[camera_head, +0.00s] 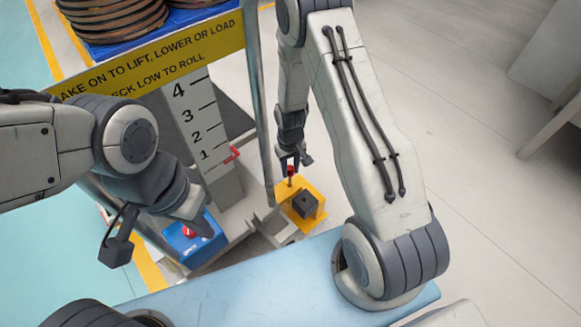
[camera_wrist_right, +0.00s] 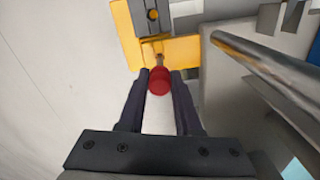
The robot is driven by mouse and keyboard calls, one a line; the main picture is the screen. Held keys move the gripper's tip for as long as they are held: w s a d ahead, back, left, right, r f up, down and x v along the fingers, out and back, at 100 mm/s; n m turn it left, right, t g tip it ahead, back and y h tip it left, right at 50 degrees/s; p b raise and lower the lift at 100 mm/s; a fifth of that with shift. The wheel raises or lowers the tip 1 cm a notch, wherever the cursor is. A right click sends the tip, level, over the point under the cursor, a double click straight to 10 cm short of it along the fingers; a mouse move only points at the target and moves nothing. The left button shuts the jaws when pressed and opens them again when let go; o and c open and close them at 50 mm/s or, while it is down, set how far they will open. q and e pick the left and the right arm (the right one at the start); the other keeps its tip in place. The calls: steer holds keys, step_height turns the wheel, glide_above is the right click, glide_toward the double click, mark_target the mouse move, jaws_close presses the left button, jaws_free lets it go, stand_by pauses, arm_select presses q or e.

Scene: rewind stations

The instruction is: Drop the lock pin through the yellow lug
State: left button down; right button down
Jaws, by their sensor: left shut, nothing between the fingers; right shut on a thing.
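The lock pin (camera_head: 290,171) has a red head and a thin metal shank. My right gripper (camera_head: 291,163) is shut on it above the yellow lug (camera_head: 318,190). In the right wrist view, the pin's red head (camera_wrist_right: 159,82) sits between the fingers of the right gripper (camera_wrist_right: 161,74). Its shank points to the near part of the yellow lug (camera_wrist_right: 183,51). I cannot tell whether the shank's tip is in a hole. My left gripper (camera_head: 203,226) is shut and empty, low over the blue box (camera_head: 212,244) and partly hard to make out.
A dark block (camera_head: 304,206) sits on the yellow lug. A metal post (camera_head: 260,110) stands close left of my right gripper. A yellow sign (camera_head: 165,58) and a numbered scale (camera_head: 193,115) stand behind. The blue box has a red button (camera_head: 188,232). Floor to the right is clear.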

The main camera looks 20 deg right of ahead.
steer(key=shift+p, duration=0.3)
stand_by(0.5)
steer(key=shift+f+b, duration=2.1)
steer(key=shift+f, duration=1.55)
steer(key=c, duration=0.5)
jaws_free()
step_height(320, 180, up, 10)
steer(key=p, duration=0.6)
steer(key=shift+r, duration=0.25)
